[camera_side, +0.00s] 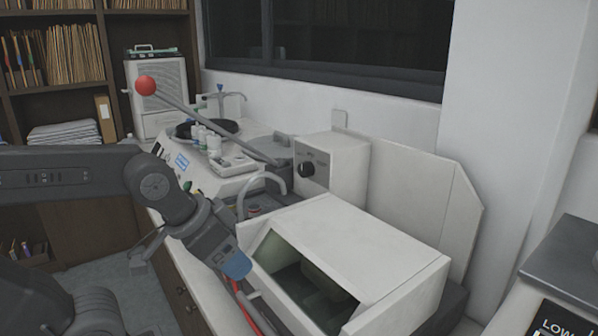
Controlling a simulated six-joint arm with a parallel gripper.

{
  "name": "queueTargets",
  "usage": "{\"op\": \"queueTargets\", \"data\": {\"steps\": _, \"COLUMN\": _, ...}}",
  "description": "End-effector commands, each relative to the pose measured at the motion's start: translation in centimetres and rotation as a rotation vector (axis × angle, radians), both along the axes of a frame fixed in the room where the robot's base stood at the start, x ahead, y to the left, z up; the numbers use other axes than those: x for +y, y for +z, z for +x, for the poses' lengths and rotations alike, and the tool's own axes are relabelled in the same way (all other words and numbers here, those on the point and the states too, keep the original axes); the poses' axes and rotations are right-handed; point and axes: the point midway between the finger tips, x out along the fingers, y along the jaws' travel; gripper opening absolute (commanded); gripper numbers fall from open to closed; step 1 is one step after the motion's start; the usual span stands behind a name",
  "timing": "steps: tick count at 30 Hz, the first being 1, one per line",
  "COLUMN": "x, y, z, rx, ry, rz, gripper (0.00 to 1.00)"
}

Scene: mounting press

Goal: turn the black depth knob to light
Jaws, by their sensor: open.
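The black knob (306,169) sits on the front face of a white box-shaped unit (345,165) near the middle of the view. Its pointer and any markings around it are too small to read. My gripper (240,281) is at the end of my grey arm, past the blue band, low and to the left of the knob. It is well apart from the knob and does not touch it. It is open, and its fingertips are hard to make out against the press.
A white housing with an open, dark front (385,262) stands just right of my gripper. A long lever with a red ball (146,86) slants above the bench toward the knob unit. Bottles (214,142) stand behind. A curved grey pipe (277,180) rises left of the unit.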

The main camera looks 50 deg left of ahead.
Motion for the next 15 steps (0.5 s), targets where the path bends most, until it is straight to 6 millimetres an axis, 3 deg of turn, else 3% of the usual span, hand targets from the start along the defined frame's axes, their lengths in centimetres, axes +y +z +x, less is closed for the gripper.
{"op": "queueTargets", "data": {"steps": 8, "x": 2.3, "y": 5.6, "z": 6.6, "rx": -0.336, "ry": -0.006, "rz": 0.041, "gripper": 0.66}}
{"op": "queueTargets", "data": {"steps": 11, "x": 4.3, "y": 8.2, "z": 8.9, "rx": -0.474, "ry": 0.011, "rz": 0.115, "gripper": 0.66}}
{"op": "queueTargets", "data": {"steps": 15, "x": 8.9, "y": 12.6, "z": 11.5, "rx": -0.688, "ry": 0.062, "rz": 0.333, "gripper": 0.66}}
